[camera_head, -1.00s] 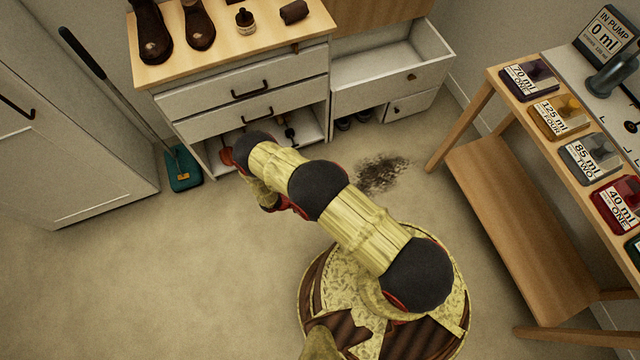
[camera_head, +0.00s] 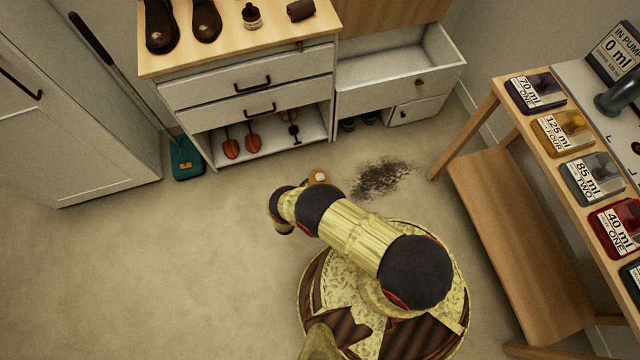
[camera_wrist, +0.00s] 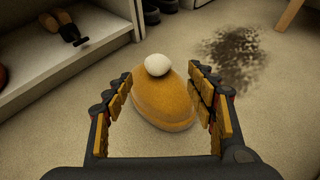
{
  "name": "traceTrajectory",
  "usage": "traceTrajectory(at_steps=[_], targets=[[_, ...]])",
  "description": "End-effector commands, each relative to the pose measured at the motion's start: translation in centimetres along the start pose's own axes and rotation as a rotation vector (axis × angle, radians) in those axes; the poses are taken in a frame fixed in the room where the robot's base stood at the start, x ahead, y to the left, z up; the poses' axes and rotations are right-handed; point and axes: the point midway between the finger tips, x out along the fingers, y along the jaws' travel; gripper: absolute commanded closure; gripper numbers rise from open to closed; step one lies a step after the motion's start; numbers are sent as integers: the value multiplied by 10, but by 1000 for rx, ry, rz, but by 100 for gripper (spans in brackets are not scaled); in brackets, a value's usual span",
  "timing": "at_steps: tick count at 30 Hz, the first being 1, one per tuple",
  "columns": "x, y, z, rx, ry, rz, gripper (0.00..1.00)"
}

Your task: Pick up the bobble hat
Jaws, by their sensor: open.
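The bobble hat is mustard yellow with a white pompom and lies on the carpet. In the wrist view the hat (camera_wrist: 163,104) is between the two fingers of my gripper (camera_wrist: 160,108). The fingers are spread, with a gap on the right side and the left finger close to the hat's edge; I cannot tell whether it touches. In the head view only a small part of the hat (camera_head: 318,176) shows beyond my arm, and my gripper's fingers are hidden there.
A dark dirt patch (camera_head: 384,178) lies right of the hat. Behind stands a cabinet (camera_head: 245,92) with an open lower shelf holding shoe trees. A wooden bench (camera_head: 520,240) is at right, and a teal dustpan (camera_head: 186,160) at left. Carpet at left is clear.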

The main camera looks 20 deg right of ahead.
Motion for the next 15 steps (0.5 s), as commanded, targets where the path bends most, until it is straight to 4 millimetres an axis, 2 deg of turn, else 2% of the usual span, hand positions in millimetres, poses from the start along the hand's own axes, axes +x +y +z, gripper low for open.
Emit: traceTrajectory(at_steps=[15], targets=[[63, 3, 0, 2, 1, -5, 44]])
